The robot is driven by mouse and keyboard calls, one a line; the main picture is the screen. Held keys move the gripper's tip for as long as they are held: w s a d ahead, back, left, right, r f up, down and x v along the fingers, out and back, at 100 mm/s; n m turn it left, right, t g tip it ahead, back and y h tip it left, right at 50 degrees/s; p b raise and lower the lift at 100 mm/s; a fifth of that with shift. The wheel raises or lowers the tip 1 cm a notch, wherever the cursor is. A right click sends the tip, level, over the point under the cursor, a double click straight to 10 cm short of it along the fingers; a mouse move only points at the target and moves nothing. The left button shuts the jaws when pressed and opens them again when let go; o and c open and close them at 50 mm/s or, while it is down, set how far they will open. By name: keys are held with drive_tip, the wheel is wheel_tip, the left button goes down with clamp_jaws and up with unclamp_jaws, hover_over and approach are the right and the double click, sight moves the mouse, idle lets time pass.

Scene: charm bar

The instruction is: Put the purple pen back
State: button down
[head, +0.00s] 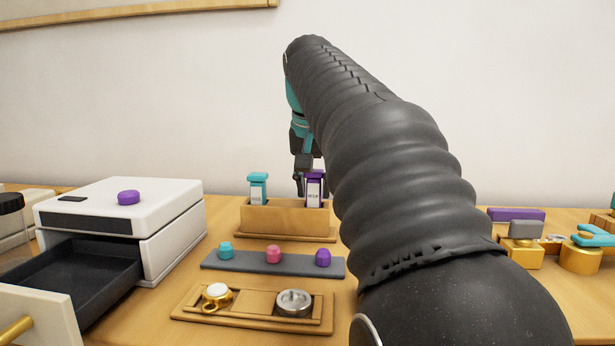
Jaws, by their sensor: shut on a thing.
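The purple pen (314,192), with a purple top and a white label, stands upright at the right part of the wooden holder (284,219). Its lower end is hidden by the holder's front wall, so I cannot tell how deep it sits. My gripper (305,181) is at the pen's upper part, shut on it. My arm hides part of the gripper and the space to the right. A teal pen (258,190) with a white label stands in the left part of the same holder.
A grey strip (292,264) with teal, pink and purple caps lies before the holder. A wooden tray (258,305) with gold and silver pieces is nearer. A white box (165,230) with an open drawer (60,285) stands left. Gold stands (582,258) are right.

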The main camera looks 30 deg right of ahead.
drive_tip(key=shift+f, duration=0.85)
drive_tip(key=c, duration=0.7)
unclamp_jaws()
drive_tip(key=shift+w+d+f, duration=0.1)
drive_tip(key=shift+f, duration=0.15)
drive_tip(key=shift+o, duration=0.2)
drive_tip(key=shift+d+r, duration=0.1)
drive_tip(key=shift+s+r, duration=0.2)
drive_tip(key=shift+r, duration=0.2)
drive_tip(key=o, duration=0.6)
drive_tip(key=shift+r+p, duration=0.1)
drive_tip(key=shift+p, duration=0.2)
drive_tip(key=shift+c, duration=0.2)
drive_tip(key=shift+r, duration=0.15)
